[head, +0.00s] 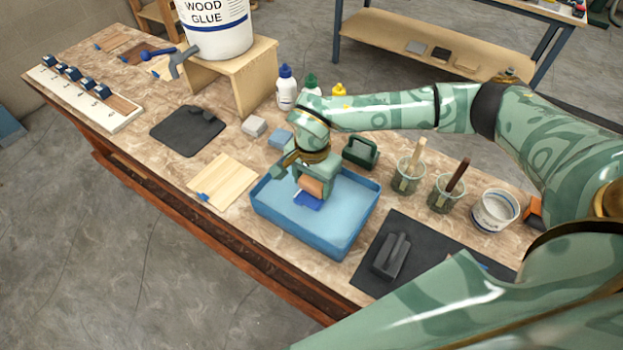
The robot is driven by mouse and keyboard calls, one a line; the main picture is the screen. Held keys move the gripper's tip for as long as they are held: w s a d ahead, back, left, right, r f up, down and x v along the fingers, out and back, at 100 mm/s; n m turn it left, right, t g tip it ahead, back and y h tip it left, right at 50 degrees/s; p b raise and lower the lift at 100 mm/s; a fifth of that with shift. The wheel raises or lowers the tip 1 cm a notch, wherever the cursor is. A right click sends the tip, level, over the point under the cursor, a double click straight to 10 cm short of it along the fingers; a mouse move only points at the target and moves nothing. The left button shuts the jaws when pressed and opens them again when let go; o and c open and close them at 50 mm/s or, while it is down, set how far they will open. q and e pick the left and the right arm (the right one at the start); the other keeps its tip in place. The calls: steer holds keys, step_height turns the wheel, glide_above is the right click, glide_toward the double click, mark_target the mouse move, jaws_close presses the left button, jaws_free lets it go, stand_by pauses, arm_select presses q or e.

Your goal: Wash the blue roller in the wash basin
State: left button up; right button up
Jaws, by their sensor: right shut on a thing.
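The wash basin (347,237), a blue rectangular tub with pale blue water, stands at the front middle of the bench. My right gripper (312,181) reaches over the basin from behind, pointing down. It is shut on the blue roller (307,201), whose blue part and an orange-brown part show just below the fingers, at or just above the water. The fingers hide part of the roller, and I cannot tell how deep it sits. My left gripper is not in view.
A light wooden board (225,182) lies left of the basin. A dark mat (420,240) with a grey block (391,256) lies to the right. Bottles and a glue bucket (214,28) are further back.

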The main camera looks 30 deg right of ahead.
steer(key=shift+s+d+p, duration=0.45)
steer(key=shift+s+p, duration=0.1)
steer(key=shift+s, duration=0.25)
steer(key=shift+s+d+p, duration=0.5)
steer(key=shift+s+p, duration=0.1)
steer(key=shift+s, duration=0.2)
steer(key=shift+s+d+p, duration=0.45)
steer(key=shift+s+p, duration=0.1)
steer(key=shift+s, duration=0.25)
steer(key=shift+w, duration=0.15)
steer(key=w+a, duration=0.1)
steer(key=w+b, duration=0.1)
steer(key=w, duration=0.1)
steer(key=w+a+b, duration=0.1)
steer(key=shift+w+a, duration=0.2)
steer(key=shift+a, duration=0.15)
steer(key=shift+w+a, duration=0.2)
steer(key=shift+w, duration=0.1)
steer(key=s+d+p, duration=0.2)
steer(key=s+p, duration=0.1)
steer(key=s+d+p, duration=0.1)
steer(key=s, duration=0.1)
steer(key=shift+s, duration=0.15)
